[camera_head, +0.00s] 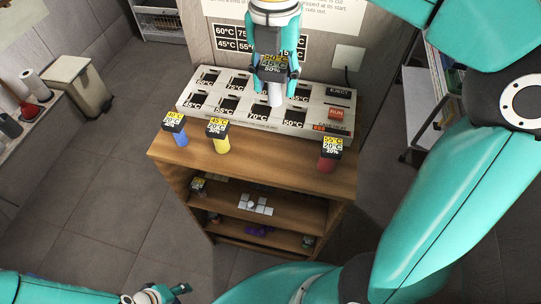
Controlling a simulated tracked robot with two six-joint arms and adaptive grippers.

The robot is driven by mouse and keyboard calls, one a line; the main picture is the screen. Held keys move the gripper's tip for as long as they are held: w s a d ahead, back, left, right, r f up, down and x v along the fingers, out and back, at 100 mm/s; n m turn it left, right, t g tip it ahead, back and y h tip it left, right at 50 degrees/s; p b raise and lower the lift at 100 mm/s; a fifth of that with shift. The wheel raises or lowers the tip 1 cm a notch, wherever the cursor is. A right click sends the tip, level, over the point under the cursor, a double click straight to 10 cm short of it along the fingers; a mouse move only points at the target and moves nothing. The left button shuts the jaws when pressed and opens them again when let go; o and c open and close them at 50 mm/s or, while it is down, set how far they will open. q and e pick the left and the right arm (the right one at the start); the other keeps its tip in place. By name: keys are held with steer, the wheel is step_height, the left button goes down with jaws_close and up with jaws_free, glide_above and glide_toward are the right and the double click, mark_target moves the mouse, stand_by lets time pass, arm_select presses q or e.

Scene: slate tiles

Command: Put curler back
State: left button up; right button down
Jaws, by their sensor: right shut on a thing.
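My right gripper (272,72) points down over the white heater panel (188,103) and is shut on a white curler (275,97) with a black and yellow label cap. The curler hangs tilted in front of the panel's slots; whether it touches the panel I cannot tell. The panel has rows of dark slots with temperature labels. A blue curler (180,139), a yellow curler (221,145) and a red curler (326,163) stand on the wooden cabinet top, each with a labelled black cap. My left gripper (182,290) is low at the bottom left, far from the curlers; its fingers are too small to read.
The wooden cabinet (270,168) has open shelves with small white items (255,205) on them. The panel carries a red RUN button (336,113) and an EJECT key (339,92). A bin (80,85) stands at the left. Cabinet top between yellow and red curlers is clear.

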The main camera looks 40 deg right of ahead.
step_height(320, 180, down, 19)
steer(key=shift+f+b, duration=0.15)
steer(key=shift+b, duration=0.85)
steer(key=shift+f, duration=0.2)
steer(key=c, duration=0.6)
jaws_free()
steer(key=shift+r, duration=0.15)
steer(key=shift+r, duration=0.2)
step_height(320, 180, up, 12)
steer(key=p, duration=0.1)
steer(key=shift+f, duration=0.15)
steer(key=shift+a, duration=0.1)
